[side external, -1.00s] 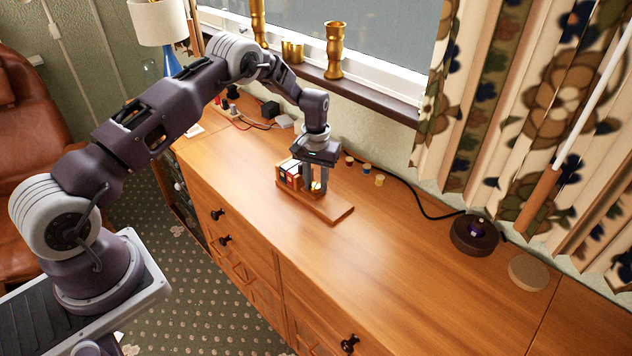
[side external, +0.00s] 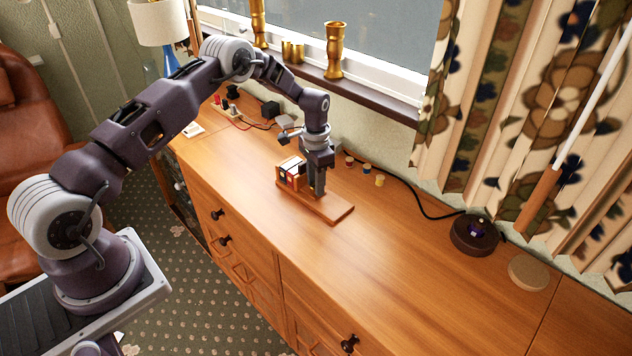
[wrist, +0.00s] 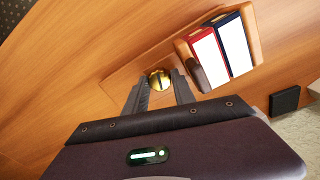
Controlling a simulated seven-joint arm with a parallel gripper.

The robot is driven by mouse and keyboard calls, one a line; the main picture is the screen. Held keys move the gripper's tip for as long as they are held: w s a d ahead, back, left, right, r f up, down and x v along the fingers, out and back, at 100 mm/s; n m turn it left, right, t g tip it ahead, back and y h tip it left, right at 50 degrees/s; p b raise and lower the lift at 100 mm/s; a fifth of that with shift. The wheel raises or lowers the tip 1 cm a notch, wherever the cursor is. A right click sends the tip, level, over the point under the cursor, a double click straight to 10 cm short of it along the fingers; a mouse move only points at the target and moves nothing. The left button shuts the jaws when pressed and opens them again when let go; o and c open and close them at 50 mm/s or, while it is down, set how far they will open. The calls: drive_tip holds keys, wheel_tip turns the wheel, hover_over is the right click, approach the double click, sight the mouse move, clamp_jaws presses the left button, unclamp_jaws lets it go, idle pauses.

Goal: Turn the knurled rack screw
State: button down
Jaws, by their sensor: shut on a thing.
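A small wooden rack on a flat wooden base (side external: 335,209) stands on the cabinet top. Red- and dark-edged white slabs (wrist: 222,52) stand side by side in it. The round brass knurled screw (wrist: 160,79) shows beside the slabs in the wrist view. My gripper (wrist: 160,84) points down over the base, its two fingers on either side of the screw and shut on it. In the side view my gripper (side external: 318,190) stands just right of the slabs (side external: 292,171) and hides the screw.
Several small spools (side external: 365,169) stand behind the rack, near a black cable (side external: 425,212). A dark round base (side external: 474,236) and a tan disc (side external: 529,272) lie to the right. The front middle of the cabinet top (side external: 380,260) is clear.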

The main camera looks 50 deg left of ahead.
drive_tip(key=shift+m, duration=0.3)
drive_tip(key=c, duration=1)
unclamp_jaws()
drive_tip(key=shift+c, duration=0.2)
